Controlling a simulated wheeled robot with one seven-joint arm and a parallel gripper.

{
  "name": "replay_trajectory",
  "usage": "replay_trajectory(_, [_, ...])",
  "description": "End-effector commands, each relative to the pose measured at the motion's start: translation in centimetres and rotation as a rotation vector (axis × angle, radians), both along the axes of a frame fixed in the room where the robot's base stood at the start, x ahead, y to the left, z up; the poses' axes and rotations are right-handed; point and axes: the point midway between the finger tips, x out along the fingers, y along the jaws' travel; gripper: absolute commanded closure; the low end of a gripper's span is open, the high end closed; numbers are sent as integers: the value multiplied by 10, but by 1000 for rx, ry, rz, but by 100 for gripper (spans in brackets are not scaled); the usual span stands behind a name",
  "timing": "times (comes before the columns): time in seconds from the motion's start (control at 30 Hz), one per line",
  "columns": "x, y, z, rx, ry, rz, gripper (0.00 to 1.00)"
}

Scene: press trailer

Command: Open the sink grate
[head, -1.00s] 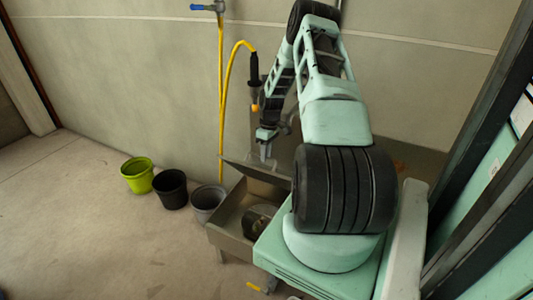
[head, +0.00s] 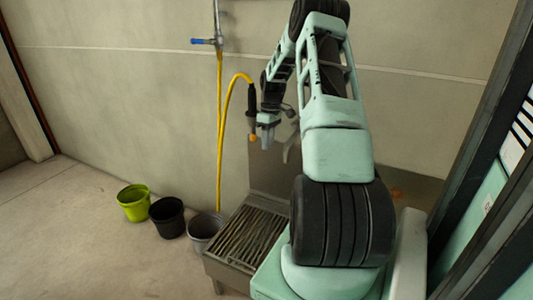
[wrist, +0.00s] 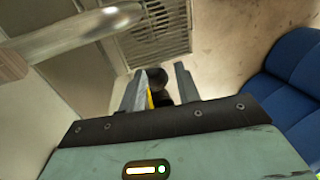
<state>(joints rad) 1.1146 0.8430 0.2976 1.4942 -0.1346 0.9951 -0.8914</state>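The sink grate (head: 243,238) lies flat across the top of the metal sink (head: 228,266) in the head view, its bars level and covering the basin. In the wrist view the grate (wrist: 158,28) shows beyond my fingers. My gripper (head: 267,138) hangs above and behind the grate, apart from it. In the wrist view my gripper (wrist: 160,85) has its two fingers apart. A dark rounded thing and a bit of yellow show between or behind them; I cannot tell what they are.
A yellow hose (head: 220,130) with a black handle (head: 251,98) hangs close left of my gripper. Green (head: 133,204), black (head: 168,218) and grey (head: 204,232) buckets stand left of the sink. A curved metal pipe (wrist: 85,32) and a blue seat (wrist: 295,80) show in the wrist view.

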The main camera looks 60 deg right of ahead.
Motion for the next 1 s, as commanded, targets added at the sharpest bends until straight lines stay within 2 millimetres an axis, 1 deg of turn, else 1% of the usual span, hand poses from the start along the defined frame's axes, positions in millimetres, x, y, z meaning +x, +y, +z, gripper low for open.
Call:
replay_trajectory(0.03, [0,-1,4,-2,-1,0,67])
replay_trajectory(0.17, [0,-2,9,-1,0,-1,67])
replay_trajectory(0.77, [0,-2,9,0,0,-1,67])
replay_trajectory(0.87, [12,13,16,-3,-2,17,67])
replay_trajectory(0.97, [37,49,34,-9,-4,52,67])
replay_trajectory(1.0, [49,71,43,-12,-4,72,67])
